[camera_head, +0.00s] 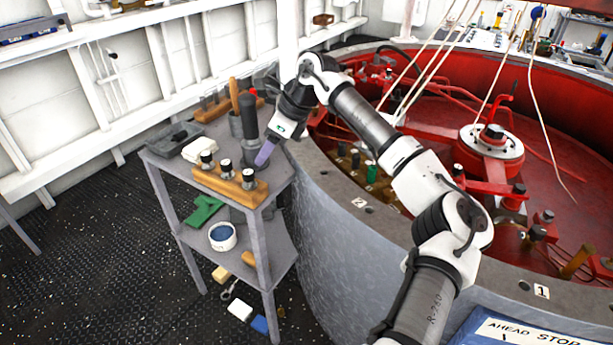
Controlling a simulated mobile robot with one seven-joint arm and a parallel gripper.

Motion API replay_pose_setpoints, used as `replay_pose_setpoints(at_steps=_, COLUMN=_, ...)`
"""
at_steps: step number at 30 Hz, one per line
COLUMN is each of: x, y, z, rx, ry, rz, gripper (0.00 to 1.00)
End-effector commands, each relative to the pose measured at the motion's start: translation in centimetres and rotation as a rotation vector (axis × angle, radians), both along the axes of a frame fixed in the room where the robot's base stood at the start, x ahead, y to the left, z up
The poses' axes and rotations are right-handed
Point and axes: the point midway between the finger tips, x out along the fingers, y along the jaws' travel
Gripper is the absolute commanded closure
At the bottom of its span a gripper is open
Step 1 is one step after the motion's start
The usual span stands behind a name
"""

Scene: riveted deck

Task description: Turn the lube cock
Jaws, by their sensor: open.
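My gripper (268,150) hangs over the right side of a small grey side table, its purple fingertip pointing down. It is open, and nothing shows between its fingers. Below and left of it, a wooden block (230,187) carries three small metal fittings with dark tops; the right one (249,180) is closest to the fingertip, apparently apart from it. Several small cocks or plugs (356,160), one with a green body (371,172), sit inside the rim of the red machine. I cannot tell which fitting is the lube cock.
The grey table (160,165) also holds a dark tray (174,140), a white block (193,150) and a dark cylinder (248,116) near my gripper. The grey curved drum wall (335,235) stands close on the right. The riveted floor at left (90,250) is clear.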

Motion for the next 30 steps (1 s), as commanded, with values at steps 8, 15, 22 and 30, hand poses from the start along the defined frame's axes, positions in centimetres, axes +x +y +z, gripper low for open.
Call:
replay_pose_setpoints(at_steps=8, x=-0.3, y=-24.5, z=1.3, rx=-0.446, ry=0.090, rz=-0.298, gripper=0.48)
replay_pose_setpoints(at_steps=15, x=-1.8, y=-29.5, z=1.4, rx=-0.534, ry=0.135, rz=-0.361, gripper=0.48)
replay_pose_setpoints(at_steps=22, x=-1.9, y=-29.3, z=-2.4, rx=-0.531, ry=0.136, rz=-0.358, gripper=0.48)
replay_pose_setpoints(at_steps=30, x=-1.9, y=-29.2, z=-8.0, rx=-0.528, ry=0.136, rz=-0.358, gripper=0.48)
